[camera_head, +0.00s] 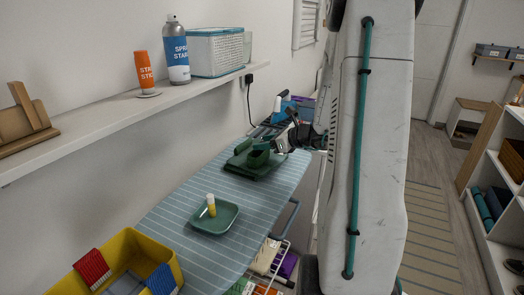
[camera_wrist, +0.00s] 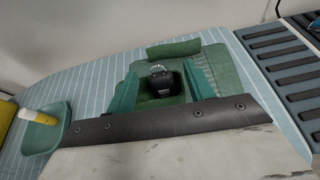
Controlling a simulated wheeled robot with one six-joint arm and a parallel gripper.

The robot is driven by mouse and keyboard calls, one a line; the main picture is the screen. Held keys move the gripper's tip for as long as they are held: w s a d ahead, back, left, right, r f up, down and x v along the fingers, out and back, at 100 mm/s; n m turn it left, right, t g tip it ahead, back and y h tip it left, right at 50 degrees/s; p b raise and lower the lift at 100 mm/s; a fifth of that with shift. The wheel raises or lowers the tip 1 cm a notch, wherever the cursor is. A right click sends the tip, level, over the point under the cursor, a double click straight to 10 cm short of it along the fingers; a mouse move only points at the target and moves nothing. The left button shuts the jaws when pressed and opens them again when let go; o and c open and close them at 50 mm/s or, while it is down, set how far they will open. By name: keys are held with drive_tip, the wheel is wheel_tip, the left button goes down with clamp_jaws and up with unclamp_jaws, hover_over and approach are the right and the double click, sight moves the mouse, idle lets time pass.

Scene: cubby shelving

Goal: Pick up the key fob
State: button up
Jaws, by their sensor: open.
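A black key fob (camera_wrist: 161,83) with a metal ring lies on folded green cloth-like material (camera_wrist: 217,65) on the striped ironing board (camera_wrist: 95,85). My gripper (camera_wrist: 160,70) is open. Its two teal fingers stand on either side of the fob in the wrist view, with gaps showing between fob and fingers. I cannot tell how far above the cloth the fingertips are. In the head view the green cloth (camera_head: 250,168) is at the far part of the board, and I cannot make out the fob there.
A green dish (camera_head: 228,222) holding a yellow-and-white tube (camera_head: 211,204) is nearer on the board. A yellow bin (camera_head: 128,243) stands at the near end. A wall shelf (camera_head: 95,122) with a spray can (camera_head: 177,58) runs above. A ribbed dark rack (camera_wrist: 284,62) lies beyond the cloth.

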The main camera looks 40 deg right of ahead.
drive_tip(key=c, duration=1)
drive_tip(key=shift+c, duration=0.2)
